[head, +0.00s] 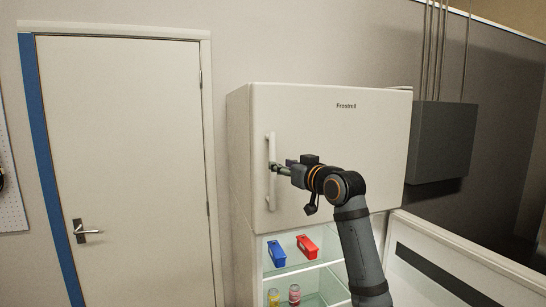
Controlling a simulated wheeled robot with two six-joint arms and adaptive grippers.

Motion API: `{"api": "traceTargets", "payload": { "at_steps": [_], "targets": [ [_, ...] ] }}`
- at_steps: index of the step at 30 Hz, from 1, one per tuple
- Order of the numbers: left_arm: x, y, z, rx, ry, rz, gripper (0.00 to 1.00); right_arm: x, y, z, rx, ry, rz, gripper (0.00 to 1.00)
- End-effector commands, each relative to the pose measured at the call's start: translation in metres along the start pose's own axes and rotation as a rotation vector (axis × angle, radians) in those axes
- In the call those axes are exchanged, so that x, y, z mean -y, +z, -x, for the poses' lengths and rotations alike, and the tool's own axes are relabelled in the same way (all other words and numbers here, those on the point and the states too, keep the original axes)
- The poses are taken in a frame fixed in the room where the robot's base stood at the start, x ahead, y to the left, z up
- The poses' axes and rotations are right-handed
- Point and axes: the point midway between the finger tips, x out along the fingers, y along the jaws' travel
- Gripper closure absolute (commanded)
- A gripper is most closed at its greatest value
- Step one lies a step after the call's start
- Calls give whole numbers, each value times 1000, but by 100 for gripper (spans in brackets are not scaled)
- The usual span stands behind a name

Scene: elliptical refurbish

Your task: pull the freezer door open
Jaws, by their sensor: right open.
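The white freezer door (330,120) is the upper door of a fridge marked Frostrell, and it looks closed. Its white vertical handle (271,146) runs along the door's left edge. My right gripper (277,169) is open at the handle's lower half, with its fingertips right by the bar. I cannot tell whether the fingers are around the handle or touching it. My right arm covers part of the door's lower right. My left gripper is not in view.
The lower fridge door (450,262) stands open to the right. Inside are a blue container (277,253), a red container (307,246) and small jars (294,294) on glass shelves. A grey wall box (441,142) is at right. A closed room door (125,160) is at left.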

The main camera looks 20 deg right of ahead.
Motion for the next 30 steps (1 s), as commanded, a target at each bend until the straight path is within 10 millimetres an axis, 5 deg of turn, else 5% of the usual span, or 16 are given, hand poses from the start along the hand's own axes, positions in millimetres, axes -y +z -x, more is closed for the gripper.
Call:
{"api": "traceTargets", "payload": {
  "at_steps": [9,20,30],
  "targets": [
    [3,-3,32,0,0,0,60,0,-3,-55,1,0,-1,58],
    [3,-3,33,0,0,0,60,0,0,-62,-1,1,1,58],
    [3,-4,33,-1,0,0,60,0,0,-61,0,1,1,100]
  ]
}}
